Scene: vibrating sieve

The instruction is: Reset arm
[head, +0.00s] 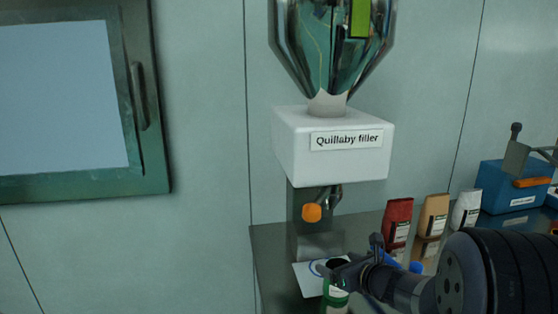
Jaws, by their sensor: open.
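My gripper (350,270) is at the lower middle of the head view, at the end of my dark arm that comes in from the lower right. Its jaws are apart. They are close to a green and white container (335,294), which stands below the filler's spout and is cut off by the bottom edge of the picture. The jaws overlap the container's top in the picture, and I cannot tell whether they touch it.
The white "Quillaby filler" box (330,148) with a shiny hopper (330,45) and an orange knob (312,212) stands above the bench. Red (398,218), tan (433,214) and white (466,210) bags and a blue box (508,188) stand to the right. A framed window (65,95) is at left.

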